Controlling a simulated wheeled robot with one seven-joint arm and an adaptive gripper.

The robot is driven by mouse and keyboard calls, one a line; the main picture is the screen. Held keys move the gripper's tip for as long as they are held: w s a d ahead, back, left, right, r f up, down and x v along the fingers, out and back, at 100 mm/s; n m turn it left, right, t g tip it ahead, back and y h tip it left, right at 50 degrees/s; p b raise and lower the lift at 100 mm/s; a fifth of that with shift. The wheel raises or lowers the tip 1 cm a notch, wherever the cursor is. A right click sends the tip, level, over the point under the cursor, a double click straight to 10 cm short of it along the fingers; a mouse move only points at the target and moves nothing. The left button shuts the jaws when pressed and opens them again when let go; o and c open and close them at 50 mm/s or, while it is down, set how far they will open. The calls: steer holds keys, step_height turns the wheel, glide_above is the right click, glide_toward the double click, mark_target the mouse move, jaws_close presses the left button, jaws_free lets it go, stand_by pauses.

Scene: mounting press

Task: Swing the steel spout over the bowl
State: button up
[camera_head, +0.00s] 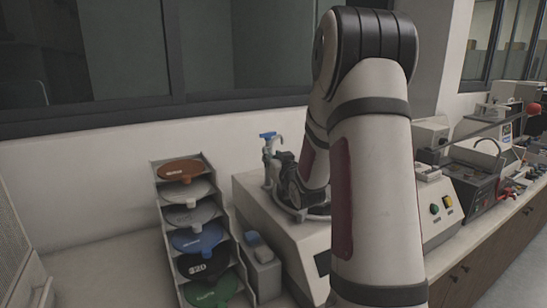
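The steel spout (269,158) stands upright at the back left of a pale machine (258,207), with a blue handle (267,135) on top. Where its outlet points cannot be made out. The bowl (312,213) is set in the machine's top; only part of its rim shows, and my arm and gripper cover the rest. My gripper (284,164) is a dark shape just right of the spout, above the bowl's left side. Its fingers are small and dark, so I cannot tell whether they touch the spout or are open or shut.
A stepped rack (222,208) of coloured discs stands left of the machine. A small grey box with a blue item (253,239) sits between them. A control box with buttons (437,209) and other equipment fill the bench at right. A wall stands behind.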

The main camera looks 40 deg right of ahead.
jaws_close()
steer(key=shift+w+f+b, duration=0.1)
steer(key=shift+b, duration=0.35)
steer(key=shift+w+a+m+g+h+b, duration=0.6)
steer(key=shift+m+g+h+b, duration=1)
steer(key=shift+g, duration=0.45)
steer(key=shift+w+a+m+g+h+b, duration=0.65)
steer(key=shift+m+g+h+b, duration=0.8)
steer(key=shift+m+g+h, duration=0.5)
steer(key=shift+w+a+m+g+h+b, duration=0.45)
steer(key=shift+w+m+g+h+b, duration=0.25)
steer(key=shift+m+g+h+b, duration=1.2)
steer(key=shift+w+g+y+p, duration=0.15)
steer(key=shift+g+y+p, duration=0.25)
steer(key=shift+y, duration=0.05)
